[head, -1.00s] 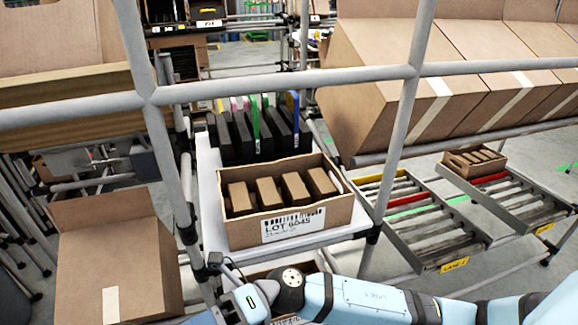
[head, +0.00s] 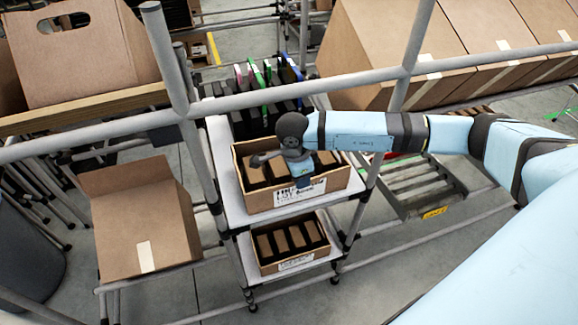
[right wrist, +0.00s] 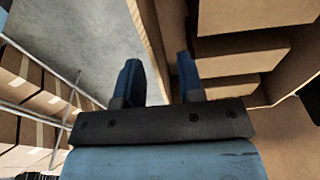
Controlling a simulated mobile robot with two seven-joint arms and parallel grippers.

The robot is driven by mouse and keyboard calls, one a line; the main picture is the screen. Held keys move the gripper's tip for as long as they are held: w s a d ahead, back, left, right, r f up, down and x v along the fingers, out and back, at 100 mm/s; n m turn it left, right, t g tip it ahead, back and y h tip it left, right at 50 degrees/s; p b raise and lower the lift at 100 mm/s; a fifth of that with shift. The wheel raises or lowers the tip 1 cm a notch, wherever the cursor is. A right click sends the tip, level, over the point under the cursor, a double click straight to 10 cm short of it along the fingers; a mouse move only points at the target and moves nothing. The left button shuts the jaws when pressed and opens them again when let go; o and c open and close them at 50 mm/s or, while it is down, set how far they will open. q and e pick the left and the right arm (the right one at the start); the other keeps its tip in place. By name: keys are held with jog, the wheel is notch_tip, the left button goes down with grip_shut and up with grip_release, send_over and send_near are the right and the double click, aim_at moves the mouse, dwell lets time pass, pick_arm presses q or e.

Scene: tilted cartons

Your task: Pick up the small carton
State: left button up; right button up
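Several small brown cartons stand tilted in a row inside an open cardboard tray box (head: 334,184) with a white label, on the upper white shelf. One small carton (head: 328,160) shows at the row's right end. My right gripper (head: 304,182) is over the box's front part, hiding the middle cartons and part of the label. In the right wrist view its two blue fingers (right wrist: 160,80) are apart with nothing held between them. The box wall (right wrist: 152,42) shows between them, and small cartons (right wrist: 242,52) lie to the right. Contact cannot be told. My left gripper is not in view.
A second box (head: 262,268) of similar cartons stands on the lower shelf. Black upright items (head: 246,122) stand behind the upper box. A grey rack tube (head: 240,110) crosses in front. Large cartons (head: 145,228) are at left, with more at upper right.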

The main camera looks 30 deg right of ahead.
aim_at(300, 200)
jog(key=shift+s+d+f+p, duration=0.1)
jog(key=shift+s+f+p, duration=0.05)
jog(key=shift+f, duration=0.75)
jog(key=shift+s+f+p, duration=0.1)
jog(key=shift+f+p, duration=0.05)
jog(key=shift+f, duration=0.75)
jog(key=shift+r, duration=0.1)
grip_shut()
